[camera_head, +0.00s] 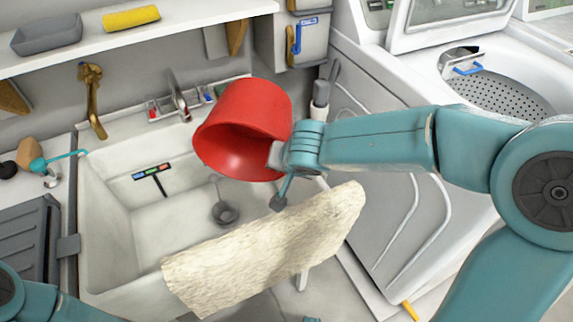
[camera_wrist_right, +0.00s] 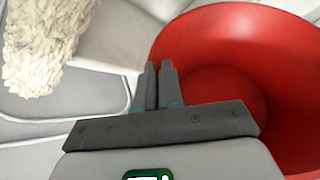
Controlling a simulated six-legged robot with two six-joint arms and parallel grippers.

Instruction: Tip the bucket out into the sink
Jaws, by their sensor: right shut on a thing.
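A red bucket (camera_head: 255,103) is tilted on its side above the right part of the white sink (camera_head: 110,235). Its open mouth faces down and to the left, and the part of its inside that shows looks bare. My right gripper (camera_head: 276,156) is shut on the bucket at the right side of its rim. In the right wrist view the two fingers (camera_wrist_right: 159,78) are close together in front of the red bucket (camera_wrist_right: 230,50). The sink's dark drain (camera_head: 225,213) shows below the bucket. My left gripper is out of view; only part of my left arm shows at the lower left.
A cream towel (camera_head: 265,250) lies across the sink's front edge. A brass tap (camera_head: 92,100) and a grey tap (camera_head: 178,95) stand at the back. A washing machine (camera_head: 385,85) is on the right. A shelf (camera_head: 190,20) runs above the sink.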

